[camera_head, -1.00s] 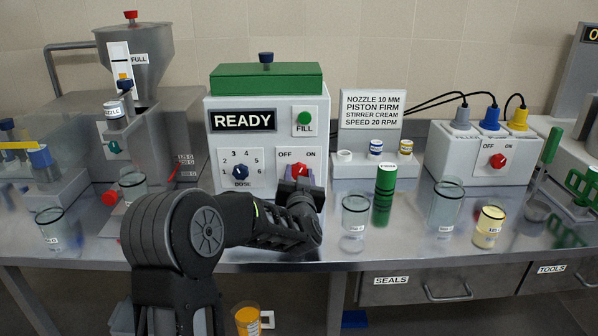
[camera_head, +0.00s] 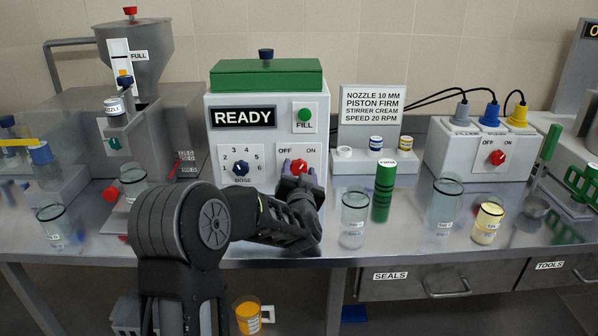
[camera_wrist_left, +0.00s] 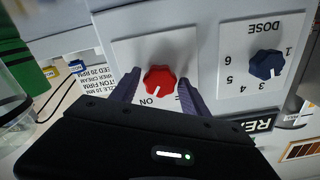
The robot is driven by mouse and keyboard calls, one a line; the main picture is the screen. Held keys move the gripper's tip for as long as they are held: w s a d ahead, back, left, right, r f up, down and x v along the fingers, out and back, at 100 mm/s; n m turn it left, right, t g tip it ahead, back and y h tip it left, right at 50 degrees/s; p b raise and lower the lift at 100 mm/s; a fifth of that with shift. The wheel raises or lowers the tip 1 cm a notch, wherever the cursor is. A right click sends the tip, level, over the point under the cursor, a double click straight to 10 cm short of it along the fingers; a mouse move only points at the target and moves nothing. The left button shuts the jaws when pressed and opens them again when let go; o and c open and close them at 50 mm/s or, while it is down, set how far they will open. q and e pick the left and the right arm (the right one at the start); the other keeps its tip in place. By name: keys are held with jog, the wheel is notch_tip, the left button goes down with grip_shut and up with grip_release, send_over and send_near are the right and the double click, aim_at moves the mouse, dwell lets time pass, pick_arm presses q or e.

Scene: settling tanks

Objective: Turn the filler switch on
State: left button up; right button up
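The filler switch is a red knob (camera_head: 299,167) on the white filler machine (camera_head: 262,144), under the words OFF and ON. It also shows in the left wrist view (camera_wrist_left: 159,78), upside down, with a white mark at its lower edge near the word ON; OFF is hidden there. My left gripper (camera_head: 298,178) is at the knob. In the left wrist view its two fingers (camera_wrist_left: 158,84) stand apart, one on each side of the knob, with gaps visible. My right gripper is not in view.
A blue DOSE knob (camera_head: 241,168) is left of the switch, and a green FILL button (camera_head: 304,115) is above it. A clear beaker (camera_head: 354,215) and a green cylinder (camera_head: 384,190) stand close to the right of my left gripper. Another red switch (camera_head: 497,157) is farther right.

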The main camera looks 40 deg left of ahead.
pick_arm(q)
jog(key=shift+o, duration=0.7)
jog(key=v, duration=0.8)
jog(key=shift+b, duration=0.35)
jog(key=shift+f, duration=0.1)
